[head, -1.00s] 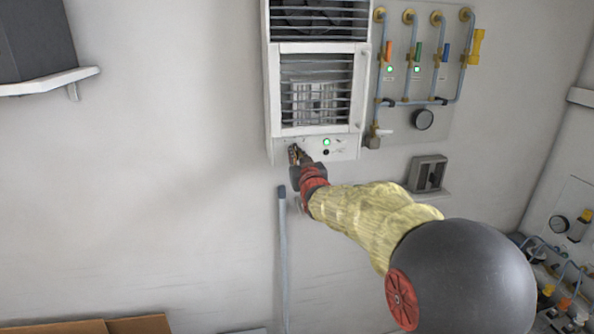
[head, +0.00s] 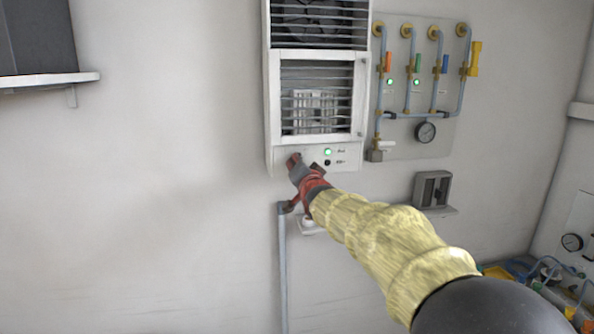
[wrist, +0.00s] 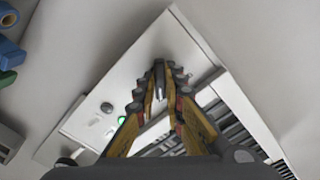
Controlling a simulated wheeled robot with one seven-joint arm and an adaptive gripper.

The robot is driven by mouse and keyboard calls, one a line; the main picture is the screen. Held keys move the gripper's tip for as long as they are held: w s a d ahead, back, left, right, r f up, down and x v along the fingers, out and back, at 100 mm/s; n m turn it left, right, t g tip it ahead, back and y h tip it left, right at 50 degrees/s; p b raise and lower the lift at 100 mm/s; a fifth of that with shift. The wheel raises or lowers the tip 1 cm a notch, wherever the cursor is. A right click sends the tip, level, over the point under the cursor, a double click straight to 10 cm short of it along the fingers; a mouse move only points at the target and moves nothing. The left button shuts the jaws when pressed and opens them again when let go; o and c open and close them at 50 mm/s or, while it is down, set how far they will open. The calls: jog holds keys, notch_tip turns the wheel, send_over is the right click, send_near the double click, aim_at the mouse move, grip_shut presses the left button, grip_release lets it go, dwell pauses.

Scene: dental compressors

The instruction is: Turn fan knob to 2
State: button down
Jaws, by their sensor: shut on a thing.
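The white fan unit (head: 270,110) hangs on the wall, with slatted grilles and a lower control panel (head: 347,158) that has a lit green light. Its panel also shows tilted in the wrist view (wrist: 80,125). My gripper (head: 294,162) is at the panel's left part. In the wrist view its two fingers (wrist: 160,84) close around the small dark fan knob (wrist: 159,70). The fingers hide most of the knob, and its setting cannot be read. In the head view the knob is hidden behind the gripper.
A pipe panel with coloured valves (head: 416,64) and a gauge (head: 425,131) is right of the fan. A grey switch box (head: 432,188) sits below it. A vertical pipe (head: 283,265) runs under my gripper.

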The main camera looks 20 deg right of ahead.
jog(key=shift+m, duration=0.4)
jog(key=c, duration=1.9)
grip_release()
jog(key=s, duration=0.4)
jog(key=s+a, duration=0.1)
jog(key=s, duration=0.2)
jog(key=s+a, duration=0.1)
jog(key=s, duration=0.3)
jog(key=shift+s+a, duration=0.15)
jog(key=shift+s, duration=0.2)
